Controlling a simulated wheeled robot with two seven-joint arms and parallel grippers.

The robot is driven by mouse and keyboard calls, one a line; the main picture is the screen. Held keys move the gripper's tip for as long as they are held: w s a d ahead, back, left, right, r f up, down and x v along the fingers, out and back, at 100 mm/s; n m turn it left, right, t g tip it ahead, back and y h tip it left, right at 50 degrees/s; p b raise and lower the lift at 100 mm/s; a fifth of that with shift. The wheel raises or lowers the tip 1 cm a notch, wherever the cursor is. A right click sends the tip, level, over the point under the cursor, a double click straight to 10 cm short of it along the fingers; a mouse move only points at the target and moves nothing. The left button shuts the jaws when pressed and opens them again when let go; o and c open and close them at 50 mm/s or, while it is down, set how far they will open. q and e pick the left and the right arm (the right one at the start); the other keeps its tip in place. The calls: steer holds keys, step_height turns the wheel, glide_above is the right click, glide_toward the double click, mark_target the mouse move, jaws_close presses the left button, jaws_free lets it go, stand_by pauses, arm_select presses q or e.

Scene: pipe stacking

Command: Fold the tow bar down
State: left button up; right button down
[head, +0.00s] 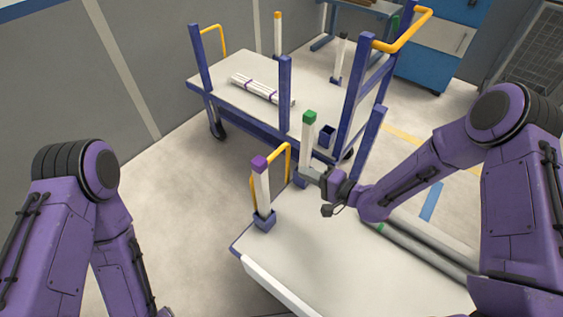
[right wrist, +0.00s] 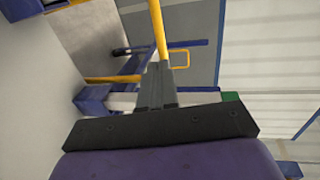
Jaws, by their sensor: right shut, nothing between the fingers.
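A yellow hoop-shaped bar (head: 289,160), which looks like the tow bar, stands upright at the far end of the near cart (head: 330,250). It stands behind a purple-capped white post (head: 261,180) and a green-capped white post (head: 308,133). My right gripper (head: 306,173) is shut and empty beside the lower part of the green-capped post. In the right wrist view, the shut fingers (right wrist: 158,75) point toward the yellow bar (right wrist: 157,28), and part of it is hidden. I cannot tell whether they touch it. My left gripper is out of view; only my left arm shows.
A second cart (head: 225,72) with blue posts and a bundle of white pipes (head: 262,89) stands just beyond. Grey pipes (head: 425,248) lie on the near cart's right side. A wall (head: 100,60) runs along the left. Floor (head: 185,210) is clear between wall and near cart.

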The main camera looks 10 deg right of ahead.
steer(key=x, duration=0.9)
steer(key=shift+w+a, duration=0.2)
steer(key=shift+a, duration=0.05)
steer(key=shift+f, duration=0.1)
